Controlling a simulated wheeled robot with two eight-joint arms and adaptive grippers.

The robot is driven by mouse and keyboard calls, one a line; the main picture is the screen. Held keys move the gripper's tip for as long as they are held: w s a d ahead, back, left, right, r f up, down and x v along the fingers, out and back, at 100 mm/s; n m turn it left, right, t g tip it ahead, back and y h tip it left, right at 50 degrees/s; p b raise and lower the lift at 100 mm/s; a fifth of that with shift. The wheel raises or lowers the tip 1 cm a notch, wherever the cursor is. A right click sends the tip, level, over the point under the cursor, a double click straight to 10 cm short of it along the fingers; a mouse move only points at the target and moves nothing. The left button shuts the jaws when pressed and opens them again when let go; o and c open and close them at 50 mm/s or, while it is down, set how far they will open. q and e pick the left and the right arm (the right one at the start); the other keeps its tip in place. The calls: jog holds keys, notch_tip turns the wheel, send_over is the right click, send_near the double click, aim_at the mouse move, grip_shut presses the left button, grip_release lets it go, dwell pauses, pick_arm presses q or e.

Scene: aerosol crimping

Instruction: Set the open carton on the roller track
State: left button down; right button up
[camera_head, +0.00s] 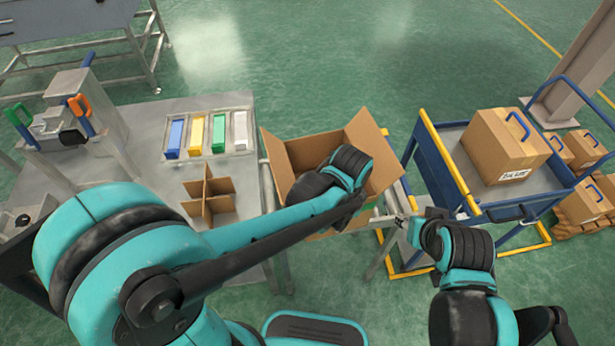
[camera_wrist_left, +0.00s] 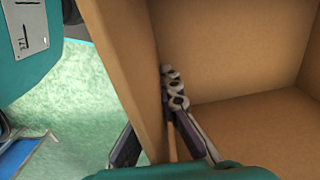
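The open carton (camera_head: 382,150) is brown cardboard with its flaps spread, between the table and the blue cart in the head view. My left arm reaches over it and hides part of its inside and near side. In the left wrist view, the carton (camera_wrist_left: 235,55) fills the right side. My left gripper (camera_wrist_left: 165,105) has one finger inside and one outside the carton wall, and looks closed on it. My right gripper (camera_head: 412,220) is right of the carton; its fingers are too small to read. Pale rails (camera_head: 267,188) show beside the carton; whether it rests on the roller track is hidden.
The left table (camera_head: 238,160) holds a cardboard divider (camera_head: 209,197), several coloured bins (camera_head: 197,134) and a press-like device (camera_head: 75,120). The blue cart (camera_head: 452,150) carries a closed carton (camera_head: 502,145). More cartons stand on a pallet at far right.

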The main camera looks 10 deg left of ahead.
pick_arm(q)
jog(key=shift+m, duration=0.7)
jog(key=w+f+b, duration=0.1)
jog(key=w+f, duration=0.1)
jog(key=w, duration=0.1)
jog(key=w+a+f+b, duration=0.1)
jog(key=w+f, duration=0.1)
jog(key=w, duration=0.1)
jog(key=w+a+f+b, duration=0.1)
jog(key=w+f+b, duration=0.1)
jog(key=w+f, duration=0.1)
jog(key=shift+w+a, duration=0.2)
jog(key=shift+w, duration=0.35)
notch_tip(320, 180, down, 4)
jog(key=shift+r+b, duration=0.1)
jog(key=shift+b, duration=0.75)
pick_arm(e)
jog(key=f, duration=0.5)
jog(key=shift+w+a+f, duration=0.2)
jog(key=shift+a+f, duration=0.15)
jog(key=shift+a, duration=0.05)
